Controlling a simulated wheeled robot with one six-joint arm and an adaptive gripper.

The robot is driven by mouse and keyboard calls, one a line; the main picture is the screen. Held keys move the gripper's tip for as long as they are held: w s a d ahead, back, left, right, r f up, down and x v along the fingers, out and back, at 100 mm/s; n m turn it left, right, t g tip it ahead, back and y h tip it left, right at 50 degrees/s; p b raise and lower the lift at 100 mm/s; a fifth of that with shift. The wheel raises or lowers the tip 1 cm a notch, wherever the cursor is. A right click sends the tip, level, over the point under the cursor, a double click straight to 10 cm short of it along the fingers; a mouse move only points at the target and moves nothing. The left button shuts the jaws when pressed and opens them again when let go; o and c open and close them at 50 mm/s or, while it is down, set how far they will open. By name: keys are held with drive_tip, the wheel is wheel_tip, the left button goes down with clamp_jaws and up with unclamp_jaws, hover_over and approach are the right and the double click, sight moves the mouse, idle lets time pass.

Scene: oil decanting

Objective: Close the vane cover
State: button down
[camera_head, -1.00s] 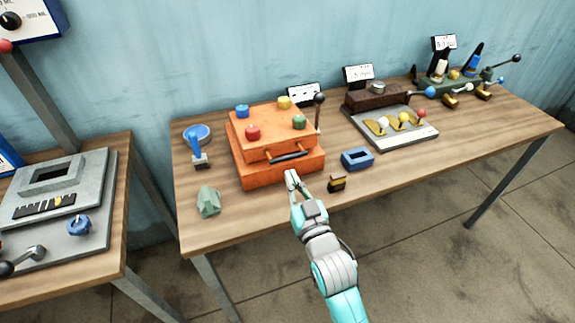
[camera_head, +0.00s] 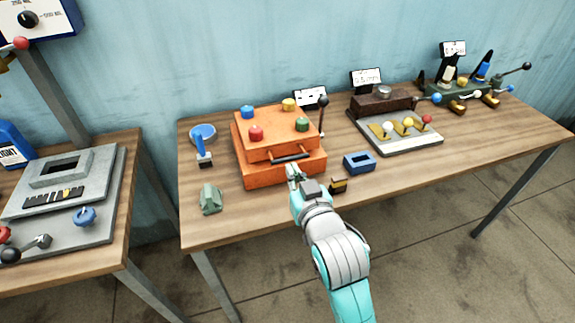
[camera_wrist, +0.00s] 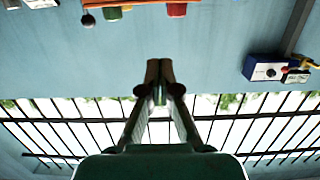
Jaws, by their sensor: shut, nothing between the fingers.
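An orange box-like device (camera_head: 270,175) stands on the middle table, with coloured knobs on its top and a dark handle (camera_head: 291,157) on its front; I take its hinged upper part to be the vane cover. A thin lever with a black ball (camera_head: 323,101) stands upright at its right side. My gripper (camera_head: 293,172) is shut and empty, just in front of the orange device below the handle; I cannot tell whether it touches. In the wrist view my gripper (camera_wrist: 159,72) has its fingers together, and the device shows only as an orange strip at the top edge.
A blue block (camera_head: 359,162) and a small dark-yellow block (camera_head: 338,185) lie right of my gripper. A green rock-like piece (camera_head: 210,199) and a blue-handled tool (camera_head: 204,150) lie left. A grey plate with knobs (camera_head: 395,130) stands right.

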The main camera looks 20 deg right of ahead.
drive_tip(key=w+f, duration=0.5)
drive_tip(key=w, duration=0.5)
drive_tip(key=shift+f, duration=0.15)
drive_tip(key=shift+s+f, duration=0.15)
drive_tip(key=shift+f, duration=0.8)
drive_tip(key=shift+s+f, duration=0.15)
drive_tip(key=shift+f, duration=0.75)
drive_tip(key=shift+s+f, duration=0.1)
drive_tip(key=shift+f, duration=0.05)
drive_tip(key=s+r, duration=0.2)
drive_tip(key=s, duration=0.9)
drive_tip(key=shift+s+r, duration=0.3)
drive_tip(key=shift+r, duration=0.1)
